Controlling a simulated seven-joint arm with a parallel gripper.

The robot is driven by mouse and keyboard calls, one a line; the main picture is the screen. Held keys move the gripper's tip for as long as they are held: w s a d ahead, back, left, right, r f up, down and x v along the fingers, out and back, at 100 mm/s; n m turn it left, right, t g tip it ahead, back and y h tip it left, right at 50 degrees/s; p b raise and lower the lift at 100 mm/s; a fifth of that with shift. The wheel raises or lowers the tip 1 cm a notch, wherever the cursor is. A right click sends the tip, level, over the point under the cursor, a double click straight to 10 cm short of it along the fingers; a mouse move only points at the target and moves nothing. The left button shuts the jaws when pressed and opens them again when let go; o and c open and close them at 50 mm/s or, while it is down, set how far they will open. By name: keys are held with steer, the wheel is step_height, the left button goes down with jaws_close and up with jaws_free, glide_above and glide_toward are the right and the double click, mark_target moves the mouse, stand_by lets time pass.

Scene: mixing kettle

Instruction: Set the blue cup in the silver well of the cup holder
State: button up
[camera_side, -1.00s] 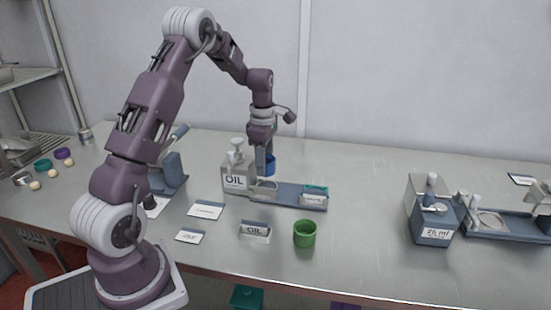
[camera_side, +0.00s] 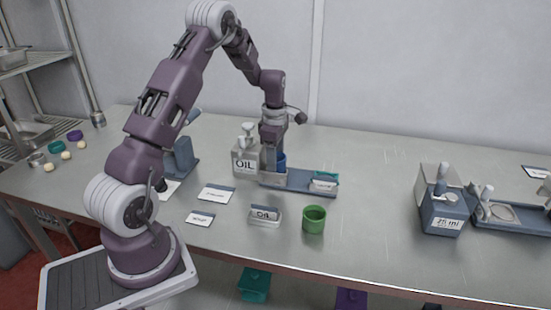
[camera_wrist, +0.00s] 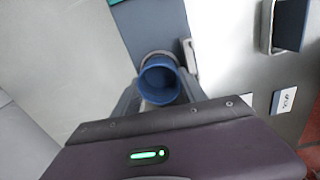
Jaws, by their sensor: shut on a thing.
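The blue cup (camera_side: 281,161) is upright in my gripper (camera_side: 273,160), at the left end of the cup holder (camera_side: 299,182). My gripper is shut on the cup, with its fingers at the cup's sides. In the wrist view the cup (camera_wrist: 160,84) is seen from above, between my fingers. The silver well (camera_side: 271,179) is at the holder's left end, under the cup. In the wrist view a silver rim (camera_wrist: 157,55) shows just beyond the cup. I cannot tell whether the cup's base is inside the well or just above it.
An oil dispenser (camera_side: 245,160) stands close to the left of the holder. A teal well (camera_side: 325,175) is at the holder's right end. A green cup (camera_side: 313,219) and an OIL-labelled tray (camera_side: 264,216) stand in front.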

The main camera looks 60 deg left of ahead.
steer(key=shift+f, duration=0.65)
stand_by(0.8)
steer(key=o, duration=1.4)
steer(key=shift+o, duration=0.7)
steer(key=shift+r, duration=3.5)
